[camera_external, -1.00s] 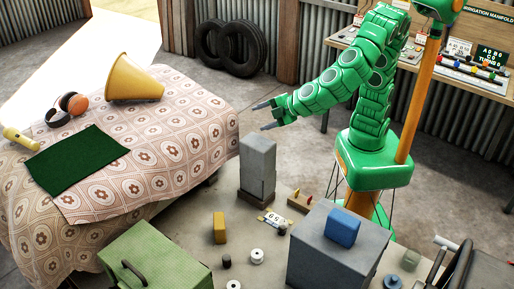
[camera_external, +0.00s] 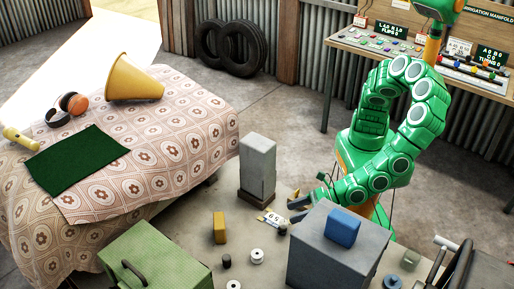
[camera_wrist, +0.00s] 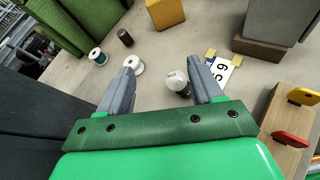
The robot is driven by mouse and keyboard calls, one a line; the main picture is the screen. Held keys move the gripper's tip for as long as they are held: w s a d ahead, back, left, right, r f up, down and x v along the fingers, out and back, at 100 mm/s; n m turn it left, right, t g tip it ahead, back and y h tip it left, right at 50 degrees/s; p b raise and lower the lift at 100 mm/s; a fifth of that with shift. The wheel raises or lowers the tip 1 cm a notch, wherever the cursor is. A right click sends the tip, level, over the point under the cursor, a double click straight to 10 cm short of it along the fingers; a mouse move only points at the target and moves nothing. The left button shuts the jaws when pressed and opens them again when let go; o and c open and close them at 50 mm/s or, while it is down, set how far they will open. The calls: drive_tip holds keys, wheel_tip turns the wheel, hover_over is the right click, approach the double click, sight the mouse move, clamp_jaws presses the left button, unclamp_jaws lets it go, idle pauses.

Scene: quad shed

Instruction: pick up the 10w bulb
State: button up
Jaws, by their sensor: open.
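A round pale bulb (camera_wrist: 177,79) with small print on it lies on the grey surface in the wrist view. The print is too small to read. My gripper (camera_wrist: 163,68) is open and empty, pointing down at the surface. The bulb shows between the two fingers, closer to the right finger, and I cannot tell how far below the tips it is. In the external view my gripper (camera_external: 297,205) is low beside the grey upright block, and I cannot make out the bulb surely there.
A number plate (camera_wrist: 222,70) lies right of the bulb. A white spool (camera_wrist: 135,67) sits near the left finger. A wooden block with red and yellow levers (camera_wrist: 288,122) is at right. A yellow block (camera_external: 219,227), grey upright block (camera_external: 258,160) and large grey box (camera_external: 325,255) stand around.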

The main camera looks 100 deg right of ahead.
sight(285, 222)
drive_tip(key=f+n, duration=0.1)
drive_tip(key=s+f+n, duration=0.1)
drive_tip(key=f+n, duration=0.2)
drive_tip(key=shift+s+d, duration=0.3)
drive_tip(key=shift+x, duration=3.9)
drive_tip(key=shift+c, duration=0.2)
drive_tip(key=c, duration=1)
drive_tip(key=shift+r, duration=0.1)
drive_tip(key=shift+c, duration=0.2)
